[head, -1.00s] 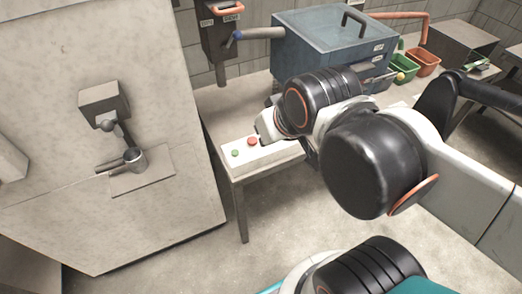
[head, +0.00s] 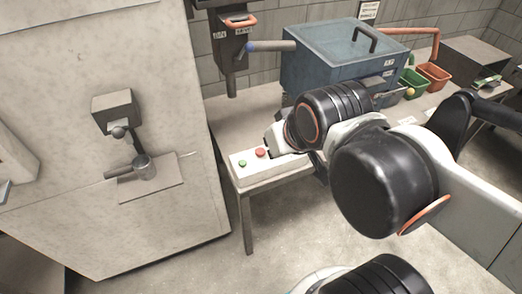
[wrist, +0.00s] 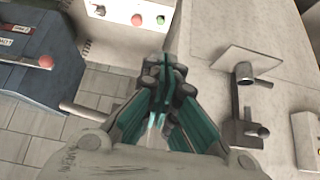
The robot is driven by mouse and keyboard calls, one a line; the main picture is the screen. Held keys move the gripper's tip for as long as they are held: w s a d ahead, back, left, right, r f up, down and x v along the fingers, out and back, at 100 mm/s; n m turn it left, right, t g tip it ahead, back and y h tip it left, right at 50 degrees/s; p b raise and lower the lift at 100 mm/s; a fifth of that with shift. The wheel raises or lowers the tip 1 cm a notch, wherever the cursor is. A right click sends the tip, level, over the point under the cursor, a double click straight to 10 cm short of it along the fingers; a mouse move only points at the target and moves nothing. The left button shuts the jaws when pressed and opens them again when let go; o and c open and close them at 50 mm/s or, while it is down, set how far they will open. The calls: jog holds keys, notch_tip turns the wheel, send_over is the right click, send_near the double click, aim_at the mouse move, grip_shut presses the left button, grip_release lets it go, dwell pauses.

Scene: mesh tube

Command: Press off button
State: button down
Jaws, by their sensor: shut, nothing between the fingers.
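A white button box (head: 266,172) sits on the near left corner of the table, with a red button (head: 260,152) and a green button (head: 242,163) on top. In the wrist view, the red button (wrist: 137,20) and green button (wrist: 160,19) show near the top edge, beyond the fingertips. The task's off label is not readable. My gripper (wrist: 167,72) has teal and dark fingers closed together, with nothing between them. It appears apart from both buttons. In the head view my arm covers part of the box, and the fingers cannot be made out.
A blue box machine (head: 335,65) stands behind my arm, with green (head: 414,82) and orange (head: 434,75) bins to its right. A large pale cabinet (head: 60,100) with a lever (head: 135,150) stands left. A red knob (wrist: 46,61) shows on the blue machine in the wrist view.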

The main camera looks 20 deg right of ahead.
jog(key=shift+w, duration=0.1)
jog(key=g, duration=0.4)
send_over(260, 149)
jog(key=s, duration=0.3)
notch_tip(260, 149, down, 15)
jog(key=shift+r, duration=0.2)
jog(key=b+x, duration=0.1)
jog(key=x, duration=0.3)
jog(key=b+x, duration=0.2)
jog(key=x, duration=0.2)
jog(key=b+x, duration=0.1)
jog(key=x, duration=0.4)
jog(key=shift+s+b, duration=0.3)
jog(key=shift+s, duration=0.05)
jog(key=shift+f, duration=0.55)
